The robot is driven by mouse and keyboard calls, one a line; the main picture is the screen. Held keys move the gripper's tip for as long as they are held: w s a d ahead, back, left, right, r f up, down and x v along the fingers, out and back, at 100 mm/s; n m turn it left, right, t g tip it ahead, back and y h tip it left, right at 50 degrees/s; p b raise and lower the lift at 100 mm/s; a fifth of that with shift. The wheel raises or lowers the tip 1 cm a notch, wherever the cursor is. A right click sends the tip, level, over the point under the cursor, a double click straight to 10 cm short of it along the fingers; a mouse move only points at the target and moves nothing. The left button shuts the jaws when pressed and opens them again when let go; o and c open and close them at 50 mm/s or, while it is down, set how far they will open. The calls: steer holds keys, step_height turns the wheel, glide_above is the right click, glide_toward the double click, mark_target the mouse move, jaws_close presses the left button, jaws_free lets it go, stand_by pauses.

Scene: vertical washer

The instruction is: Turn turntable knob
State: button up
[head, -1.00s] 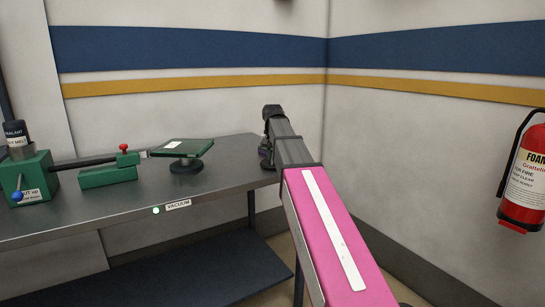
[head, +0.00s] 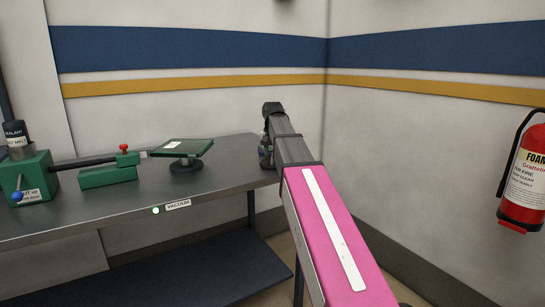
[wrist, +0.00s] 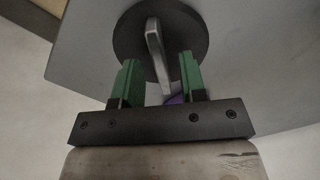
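In the wrist view, a dark round disc (wrist: 183,42) carries a raised grey bar-shaped knob (wrist: 157,50). My gripper (wrist: 158,70) is open. One green finger is on each side of the knob's near end, with a visible gap on both sides. The knob runs nearly lengthwise between the fingers, tilted slightly. I cannot tell how deep the fingertips reach along it. In the head view, my pink and dark arm extends toward the room's corner. It hides the knob and my fingers there.
A grey metal bench (head: 110,215) holds a square green plate on a round stand (head: 183,150), a green block with a red knob (head: 110,175) and a green box with a blue ball (head: 30,180). A fire extinguisher (head: 527,180) hangs on the right wall.

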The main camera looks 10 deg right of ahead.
step_height(320, 180, up, 10)
stand_by(0.4)
steer(key=shift+f, duration=0.15)
stand_by(0.8)
